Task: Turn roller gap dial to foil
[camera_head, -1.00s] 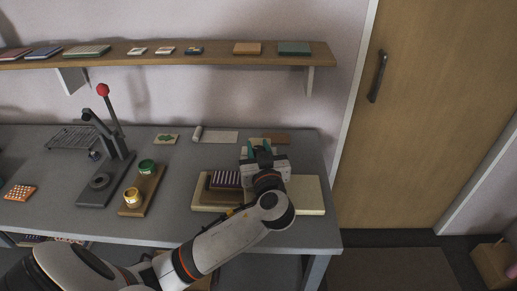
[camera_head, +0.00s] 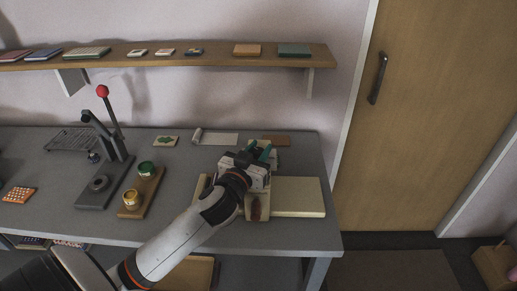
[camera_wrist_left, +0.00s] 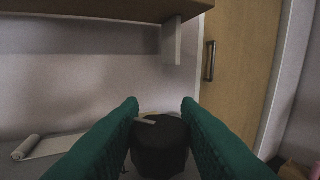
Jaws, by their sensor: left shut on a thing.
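The roller gap dial shows in the left wrist view as a dark round knob (camera_wrist_left: 160,152) with a pale pointer mark on top. It sits between the green fingers of my left gripper (camera_wrist_left: 160,104), which is shut on it. In the head view my left gripper (camera_head: 257,154) is over the back of the cream-based roller press (camera_head: 298,197). The gripper and wrist hide the dial there, and the dial's setting marks cannot be read. My right gripper is not in view.
A lever press with a red knob (camera_head: 102,90) stands on the grey table at left. Green (camera_head: 146,167) and yellow (camera_head: 131,197) pots sit on a wooden board beside it. A wall shelf (camera_head: 180,55) with small flat items runs above. A paper roll (camera_head: 215,138) lies behind.

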